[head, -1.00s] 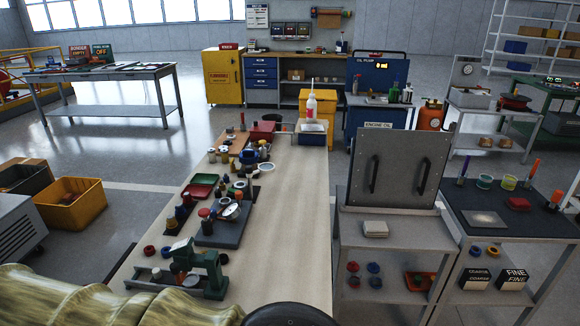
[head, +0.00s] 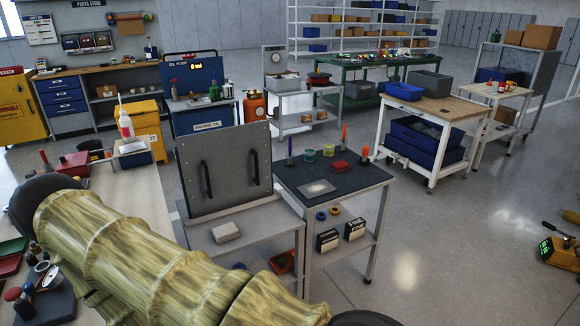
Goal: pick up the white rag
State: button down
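A small folded whitish cloth, which looks like the white rag (head: 226,232), lies on the grey metal stand (head: 262,226) in the head view. It rests in front of an upright grey panel with two black handles (head: 228,172). My arm, in a yellowish wood-patterned cover, crosses the lower left of the view and hides part of the workbench and the stand's lower left. My gripper is not clearly visible, so its opening cannot be seen.
A dark-topped table (head: 335,185) with cups, markers and a red item adjoins the stand on the right. The long workbench (head: 135,195) holds tools at left. A wooden-topped cart (head: 430,108) stands farther back. Open floor (head: 450,235) lies at right.

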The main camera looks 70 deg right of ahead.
aim_at(222, 234)
jog(key=z, duration=1.05)
jog(key=k, duration=0.15)
jog(key=z, duration=0.55)
jog(key=i, duration=0.5)
jog(key=k, duration=0.5)
jog(key=u, duration=4.8)
jog(key=k, duration=1.15)
